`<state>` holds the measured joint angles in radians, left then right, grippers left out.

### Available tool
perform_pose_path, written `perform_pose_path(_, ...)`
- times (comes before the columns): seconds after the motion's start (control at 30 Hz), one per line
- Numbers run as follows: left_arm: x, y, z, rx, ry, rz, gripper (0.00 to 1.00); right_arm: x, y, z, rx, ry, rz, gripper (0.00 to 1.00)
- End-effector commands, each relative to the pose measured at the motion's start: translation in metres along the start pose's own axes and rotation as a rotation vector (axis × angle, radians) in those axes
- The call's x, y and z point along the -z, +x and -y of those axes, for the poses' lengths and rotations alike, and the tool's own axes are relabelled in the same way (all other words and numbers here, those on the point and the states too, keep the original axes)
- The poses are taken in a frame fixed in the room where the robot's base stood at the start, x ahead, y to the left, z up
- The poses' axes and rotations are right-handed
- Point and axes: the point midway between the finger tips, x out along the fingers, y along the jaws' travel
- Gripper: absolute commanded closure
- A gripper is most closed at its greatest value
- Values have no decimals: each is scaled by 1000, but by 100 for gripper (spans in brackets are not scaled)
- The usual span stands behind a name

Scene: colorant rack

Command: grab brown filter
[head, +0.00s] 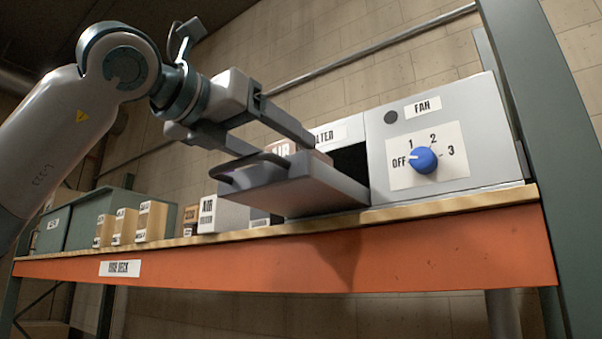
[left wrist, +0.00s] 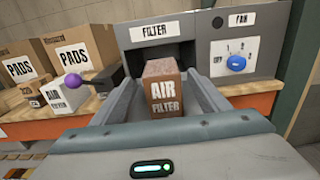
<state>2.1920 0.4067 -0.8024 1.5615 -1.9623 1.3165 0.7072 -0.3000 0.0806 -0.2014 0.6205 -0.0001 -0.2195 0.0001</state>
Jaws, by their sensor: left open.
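The brown filter is a brown box (left wrist: 165,90) with white "AIR FILTER" lettering, upright in the pulled-out grey drawer of the filter unit in the left wrist view. In the head view only part of the brown box (head: 283,149) shows behind the drawer front and my fingers. My left gripper (head: 284,143) is open above the drawer (head: 310,192), its fingers pointing toward the filter unit. In the left wrist view the box stands ahead of my gripper, between the grey side pieces. Whether the fingers touch it is hard to tell. My right gripper is not in view.
The fan box (head: 445,140) with a blue knob (head: 424,160) stands right of the filter slot. A white air filter box (head: 222,213) stands left of the drawer. Tan boxes (head: 151,221) stand farther left. An upright post (head: 570,150) bounds the orange-fronted shelf (head: 420,255) at right.

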Motion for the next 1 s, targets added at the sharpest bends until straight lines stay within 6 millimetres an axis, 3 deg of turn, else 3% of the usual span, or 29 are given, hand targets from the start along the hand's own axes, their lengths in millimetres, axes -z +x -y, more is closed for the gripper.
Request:
perform_pose_path(0.3,-5,30,3,0,1,-2,31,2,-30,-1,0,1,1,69)
perform_pose_path(0.5,-3,46,3,0,0,0,31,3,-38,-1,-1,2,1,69)
perform_pose_path(1.0,-1,47,3,0,0,0,31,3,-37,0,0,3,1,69)
